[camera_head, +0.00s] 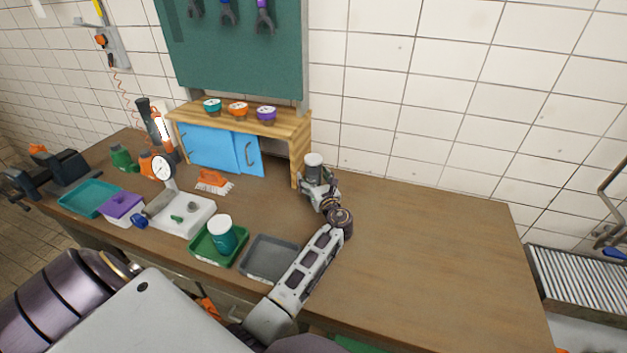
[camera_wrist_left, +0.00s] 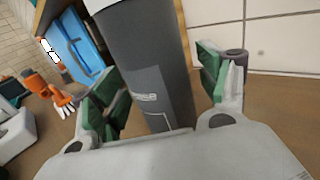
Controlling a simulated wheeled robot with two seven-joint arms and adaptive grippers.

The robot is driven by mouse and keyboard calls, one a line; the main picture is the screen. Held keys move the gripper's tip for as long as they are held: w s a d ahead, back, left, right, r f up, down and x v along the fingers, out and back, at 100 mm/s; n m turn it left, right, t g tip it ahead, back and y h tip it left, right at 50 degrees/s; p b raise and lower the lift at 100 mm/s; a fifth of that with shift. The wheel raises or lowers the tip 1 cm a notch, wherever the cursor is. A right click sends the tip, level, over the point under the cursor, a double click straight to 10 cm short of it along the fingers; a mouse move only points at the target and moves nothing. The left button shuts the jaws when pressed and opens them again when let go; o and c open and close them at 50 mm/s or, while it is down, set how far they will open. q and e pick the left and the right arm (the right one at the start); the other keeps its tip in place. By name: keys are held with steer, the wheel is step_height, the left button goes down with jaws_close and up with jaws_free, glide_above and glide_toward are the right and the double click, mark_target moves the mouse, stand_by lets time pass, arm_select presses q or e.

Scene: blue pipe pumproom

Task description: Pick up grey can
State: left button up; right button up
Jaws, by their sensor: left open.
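The grey can (camera_head: 314,164) stands near the back of the wooden workbench, just right of the small wooden shelf unit. My left gripper (camera_head: 318,184) is at the can. In the wrist view its green-padded fingers (camera_wrist_left: 160,85) are spread on either side of the can, with a visible gap on the right. Part of the can's lower body is hidden by the gripper. My right gripper is out of view.
A shelf unit with blue doors (camera_head: 212,150) stands left of the can. A grey tray (camera_head: 249,269), a green tray (camera_head: 208,259) holding a teal cup (camera_head: 221,236), and a white scale (camera_head: 186,222) lie further left. The bench (camera_head: 430,250) is clear on the right.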

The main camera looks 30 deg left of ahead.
mark_target(314, 158)
arm_select(q)
steer(key=shift+c, duration=0.3)
steer(key=c, duration=1.3)
steer(key=shift+r, duration=0.1)
steer(key=shift+r, duration=4.95)
